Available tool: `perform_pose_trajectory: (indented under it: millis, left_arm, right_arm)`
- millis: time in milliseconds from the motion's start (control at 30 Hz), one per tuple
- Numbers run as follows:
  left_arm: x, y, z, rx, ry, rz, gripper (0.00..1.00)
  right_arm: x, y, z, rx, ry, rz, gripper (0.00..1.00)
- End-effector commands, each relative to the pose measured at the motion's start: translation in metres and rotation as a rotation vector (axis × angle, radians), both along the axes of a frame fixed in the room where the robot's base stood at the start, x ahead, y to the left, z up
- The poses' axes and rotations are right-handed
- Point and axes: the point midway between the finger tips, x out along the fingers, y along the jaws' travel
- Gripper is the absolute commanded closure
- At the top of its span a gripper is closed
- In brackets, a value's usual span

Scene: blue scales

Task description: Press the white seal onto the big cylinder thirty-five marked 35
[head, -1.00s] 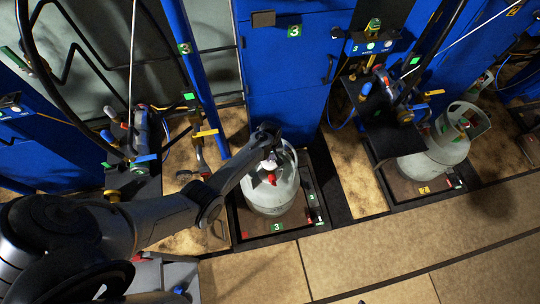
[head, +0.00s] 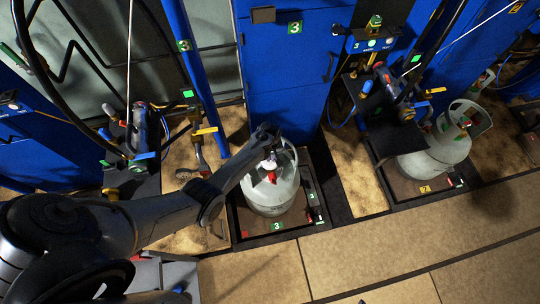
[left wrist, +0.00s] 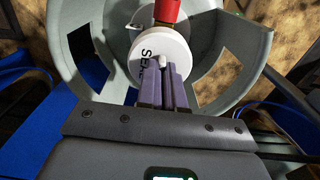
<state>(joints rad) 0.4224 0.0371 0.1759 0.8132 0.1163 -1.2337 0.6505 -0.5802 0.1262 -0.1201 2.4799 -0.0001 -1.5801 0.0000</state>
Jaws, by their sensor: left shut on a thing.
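A big grey-white cylinder (head: 272,195) stands upright on the scale marked 3 (head: 277,226) in the head view. No 35 marking is readable on it. My left gripper (head: 270,158) reaches over its top, inside the collar. In the left wrist view its purple fingers (left wrist: 168,88) are shut on the round white seal (left wrist: 158,57), whose lettering partly shows. The seal lies in front of a red part (left wrist: 167,10) of the valve, within the collar (left wrist: 228,70). I cannot tell whether the seal touches the valve. My right gripper is not in view.
Another grey cylinder (head: 436,157) stands on the scale marked 2 to the right. Blue cabinets (head: 288,80) rise behind. A blue post (head: 196,80) and hoses stand left of the cylinder. The tan floor (head: 390,250) in front is clear.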

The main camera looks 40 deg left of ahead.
Motion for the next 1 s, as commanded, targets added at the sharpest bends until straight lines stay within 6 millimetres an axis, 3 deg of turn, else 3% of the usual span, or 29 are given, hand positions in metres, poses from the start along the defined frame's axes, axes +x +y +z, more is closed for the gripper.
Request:
perform_pose_trajectory:
  millis: [600,800,1000]
  left_arm:
    - [0.0,0.0,-0.017,0.0,0.0,0.0,1.0]
    - [0.0,0.0,-0.015,0.0,0.0,0.0,0.66]
    - [0.0,0.0,-0.015,0.0,0.0,0.0,0.63]
  right_arm:
    - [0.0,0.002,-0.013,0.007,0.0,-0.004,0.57]
    - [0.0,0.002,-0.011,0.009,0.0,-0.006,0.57]
    - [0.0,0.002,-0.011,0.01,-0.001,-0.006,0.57]
